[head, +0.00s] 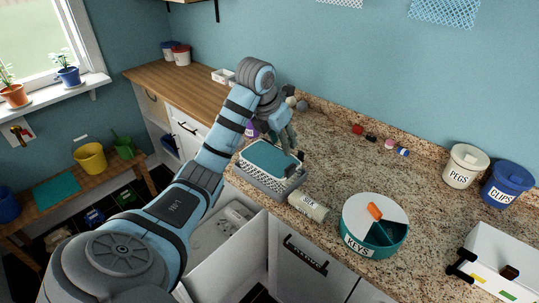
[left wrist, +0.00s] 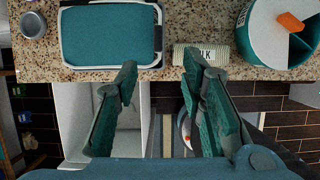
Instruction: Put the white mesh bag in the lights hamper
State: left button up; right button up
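A white mesh piece (head: 342,3) hangs on the blue wall at the top edge of the head view, mostly cut off; it may be the white mesh bag. A blue mesh piece (head: 446,12) hangs to its right. My left gripper (head: 291,142) is over the counter by the teal-topped basket, far below the mesh pieces. In the left wrist view its two fingers (left wrist: 160,62) are apart with nothing between them. A white pull-out bin (head: 222,236) stands open below the counter; I see no label naming it the lights hamper. My right gripper is not in view.

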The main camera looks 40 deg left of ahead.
pick_arm(q)
jog(key=b, duration=0.5)
send_near(291, 166)
jog(key=p+x, duration=0.2)
jog(key=x, duration=0.7)
jog(key=shift+a+f, duration=0.1)
jog(key=shift+f, duration=0.05)
jog(key=shift+w, duration=0.1)
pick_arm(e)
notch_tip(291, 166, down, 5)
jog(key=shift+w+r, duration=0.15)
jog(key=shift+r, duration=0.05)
pick_arm(q)
grip_shut()
